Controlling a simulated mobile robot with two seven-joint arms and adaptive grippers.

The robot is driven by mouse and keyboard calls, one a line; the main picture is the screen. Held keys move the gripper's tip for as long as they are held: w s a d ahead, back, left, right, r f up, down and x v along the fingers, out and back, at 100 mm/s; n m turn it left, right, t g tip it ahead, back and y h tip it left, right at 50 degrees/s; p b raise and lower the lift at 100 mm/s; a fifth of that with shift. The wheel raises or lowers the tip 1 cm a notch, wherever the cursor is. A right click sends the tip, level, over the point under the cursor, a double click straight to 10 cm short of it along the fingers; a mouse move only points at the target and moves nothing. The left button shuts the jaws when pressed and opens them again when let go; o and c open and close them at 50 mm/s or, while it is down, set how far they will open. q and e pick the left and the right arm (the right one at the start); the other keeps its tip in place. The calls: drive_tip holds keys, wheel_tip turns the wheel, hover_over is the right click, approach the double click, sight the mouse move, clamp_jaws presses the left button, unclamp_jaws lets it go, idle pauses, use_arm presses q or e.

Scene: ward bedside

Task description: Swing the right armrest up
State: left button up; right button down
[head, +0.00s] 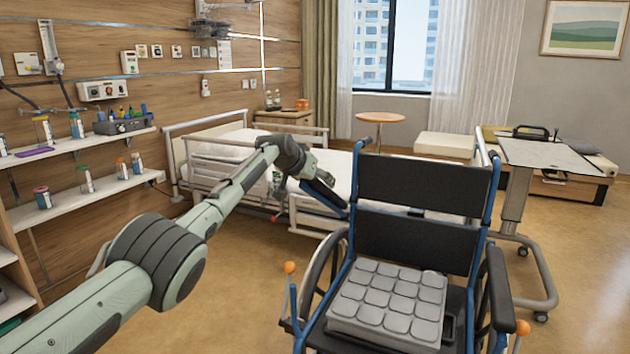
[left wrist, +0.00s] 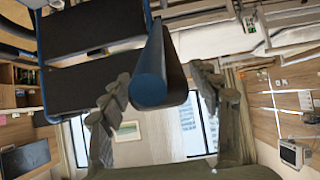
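The wheelchair stands in front of me with its seat facing me; its black backrest (head: 410,240) has blue posts. The armrest on the picture's left (head: 322,193), a dark pad on a blue tube, is tilted up from its rear end at the backrest post. The other armrest (head: 498,285) lies level. My left gripper (head: 303,168) is at the raised front end of the tilted armrest. In the left wrist view, its fingers (left wrist: 160,82) stand apart on both sides of the armrest's blue tube (left wrist: 149,80). Whether they touch it is unclear. My right gripper is out of view.
A grey segmented cushion (head: 390,300) lies on the wheelchair seat. Orange-tipped levers (head: 290,268) stand at both front sides. A bed (head: 240,160) is behind the chair to the left, an overbed table (head: 548,158) to the right. Wall shelves (head: 90,190) hold bottles at left.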

use_arm(q)
drive_tip(key=shift+a, duration=0.1)
drive_tip(key=v, duration=1.2)
